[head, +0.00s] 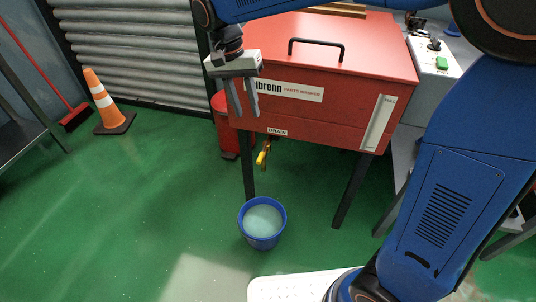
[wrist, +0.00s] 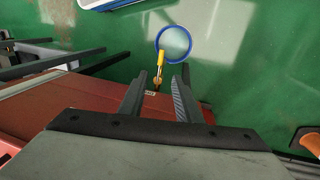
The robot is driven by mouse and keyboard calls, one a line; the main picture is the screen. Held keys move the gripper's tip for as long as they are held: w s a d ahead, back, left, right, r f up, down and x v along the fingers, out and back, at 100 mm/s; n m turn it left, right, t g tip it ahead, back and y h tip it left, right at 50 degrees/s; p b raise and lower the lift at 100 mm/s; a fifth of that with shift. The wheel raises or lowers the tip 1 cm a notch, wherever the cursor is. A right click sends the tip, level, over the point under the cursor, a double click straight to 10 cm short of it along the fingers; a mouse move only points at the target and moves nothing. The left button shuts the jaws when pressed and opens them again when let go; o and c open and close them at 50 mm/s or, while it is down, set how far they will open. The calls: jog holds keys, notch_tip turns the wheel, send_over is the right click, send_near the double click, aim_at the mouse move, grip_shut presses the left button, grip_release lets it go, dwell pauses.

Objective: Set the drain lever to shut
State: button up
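The yellow drain lever (head: 262,157) hangs on a small brass valve under the front of the red parts washer (head: 370,70), below the DRAIN label (head: 277,131). In the head view it points mostly downward, tilted a little. In the wrist view the lever (wrist: 161,58) points toward the bucket, just beyond my fingertips. My gripper (head: 247,115) is open and empty, fingers pointing down, in front of the washer's left part and above the lever. Both fingers also show in the wrist view (wrist: 162,72), apart from the lever.
A blue bucket (head: 245,226) with pale liquid stands on the green floor below the valve. The washer's dark legs (head: 350,190) flank the space beneath it. A red bin (head: 222,120) stands behind at left. An orange cone (head: 100,98) stands far left; the floor between is clear.

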aim_at(259, 157)
jog(key=d+f, duration=0.1)
jog(key=f, duration=1)
jog(key=s+d+f, duration=0.1)
jog(key=f, duration=0.5)
jog(key=shift+d+f, duration=0.2)
jog(key=shift+d, duration=0.1)
grip_shut()
